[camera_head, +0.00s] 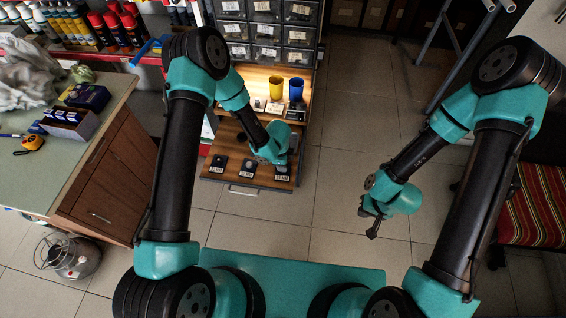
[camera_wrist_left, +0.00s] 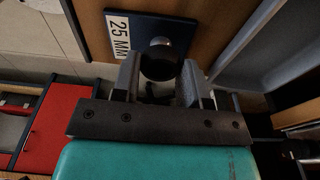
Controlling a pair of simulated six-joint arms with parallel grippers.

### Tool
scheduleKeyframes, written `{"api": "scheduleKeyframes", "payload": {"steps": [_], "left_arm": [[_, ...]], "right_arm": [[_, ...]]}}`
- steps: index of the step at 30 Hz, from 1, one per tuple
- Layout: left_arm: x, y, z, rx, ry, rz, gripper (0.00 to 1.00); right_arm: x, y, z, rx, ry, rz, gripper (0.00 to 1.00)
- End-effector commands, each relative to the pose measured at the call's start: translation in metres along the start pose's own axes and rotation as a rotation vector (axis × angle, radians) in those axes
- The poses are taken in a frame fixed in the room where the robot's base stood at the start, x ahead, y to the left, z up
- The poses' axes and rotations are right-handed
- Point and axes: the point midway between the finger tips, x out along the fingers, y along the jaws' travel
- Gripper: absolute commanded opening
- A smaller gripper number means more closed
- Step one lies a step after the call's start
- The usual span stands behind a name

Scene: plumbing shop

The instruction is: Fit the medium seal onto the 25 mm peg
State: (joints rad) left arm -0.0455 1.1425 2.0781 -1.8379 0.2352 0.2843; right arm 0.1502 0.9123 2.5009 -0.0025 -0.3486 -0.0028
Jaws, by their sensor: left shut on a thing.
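My left gripper (camera_wrist_left: 160,82) has its two fingers on either side of a dark round thing (camera_wrist_left: 159,66), which I take to be the seal. A lighter rounded tip, seemingly the peg's top (camera_wrist_left: 160,42), shows just past it. Whether the seal is around the peg I cannot tell. Behind is a dark plate labelled 25 MM (camera_wrist_left: 118,37). In the head view my left gripper (camera_head: 278,158) is low over the right side of the peg board (camera_head: 234,182) and hides what it holds. My right gripper (camera_head: 368,222) hangs empty over the floor, its fingers apart.
Two other labelled plates, one left (camera_head: 219,161) and one in the middle (camera_head: 248,166), lie on the board. A yellow cup (camera_head: 276,88) and a blue cup (camera_head: 296,89) stand on the shelf behind. A striped chair (camera_head: 525,210) is at the right. The floor between is clear.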

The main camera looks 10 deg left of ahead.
Motion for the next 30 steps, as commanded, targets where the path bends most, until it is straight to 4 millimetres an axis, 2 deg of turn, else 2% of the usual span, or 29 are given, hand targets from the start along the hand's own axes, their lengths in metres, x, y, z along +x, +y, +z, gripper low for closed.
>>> {"api": "scheduleKeyframes", "payload": {"steps": [30], "left_arm": [[0.012, 0.0, 0.002, 0.0, 0.0, 0.001, 0.19]], "right_arm": [[0.0, 0.0, 0.0, 0.0, 0.0, 0.0, 0.0]]}}
